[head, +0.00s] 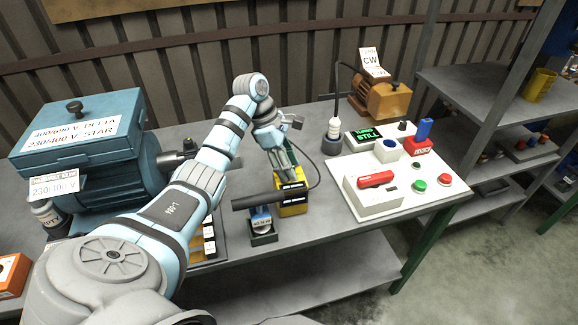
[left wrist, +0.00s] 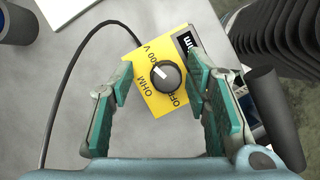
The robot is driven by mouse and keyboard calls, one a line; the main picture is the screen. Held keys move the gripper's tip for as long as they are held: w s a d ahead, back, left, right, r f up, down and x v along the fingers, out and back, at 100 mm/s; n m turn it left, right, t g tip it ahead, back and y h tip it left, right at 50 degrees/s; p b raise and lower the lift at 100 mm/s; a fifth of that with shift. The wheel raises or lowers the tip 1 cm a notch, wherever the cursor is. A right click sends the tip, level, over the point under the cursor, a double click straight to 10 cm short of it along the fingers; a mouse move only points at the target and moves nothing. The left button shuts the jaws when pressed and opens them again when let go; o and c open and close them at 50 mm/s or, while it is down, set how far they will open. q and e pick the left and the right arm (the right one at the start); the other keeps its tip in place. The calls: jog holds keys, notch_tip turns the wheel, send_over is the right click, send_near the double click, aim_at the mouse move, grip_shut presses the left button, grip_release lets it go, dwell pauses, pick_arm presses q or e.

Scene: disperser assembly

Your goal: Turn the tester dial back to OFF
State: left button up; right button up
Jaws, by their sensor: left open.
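The yellow tester (head: 294,208) stands on the bench below my left gripper (head: 286,160) in the head view. In the left wrist view its yellow face (left wrist: 150,102) carries a round black dial (left wrist: 167,77) with a white mark. My right gripper is not in view.
A white control panel (head: 395,180) with buttons and a red switch lies to the right. A blue motor (head: 85,150) stands at the left, and a copper-coloured motor (head: 383,98) at the back.

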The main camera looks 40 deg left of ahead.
pick_arm(q)
jog(key=shift+s+r, duration=0.2)
jog(key=shift+s, duration=0.25)
jog(key=c, duration=0.4)
jog(key=shift+r, duration=0.1)
jog(key=shift+c, duration=1.4)
grip_shut()
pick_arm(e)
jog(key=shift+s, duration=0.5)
